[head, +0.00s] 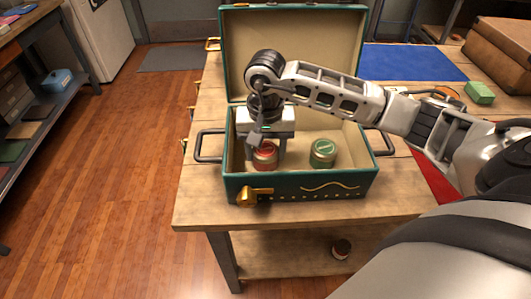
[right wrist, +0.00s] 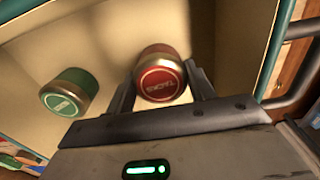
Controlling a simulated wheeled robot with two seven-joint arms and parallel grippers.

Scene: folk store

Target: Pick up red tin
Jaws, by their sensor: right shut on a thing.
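The red tin (head: 265,157) stands in the left part of an open green case (head: 300,187) on the table. My right gripper (head: 265,150) reaches down into the case and is shut on the red tin. In the right wrist view the red tin (right wrist: 161,78) sits between the two fingers of the gripper (right wrist: 160,90), its round lid facing the camera. I cannot tell whether the tin still touches the case floor. My left gripper is not in view.
A green tin (head: 322,153) stands to the right inside the case; it also shows in the right wrist view (right wrist: 70,92). The case lid (head: 310,40) stands open behind. A blue mat (head: 415,62), a green block (head: 479,92) and brown boxes (head: 500,50) lie at the back right.

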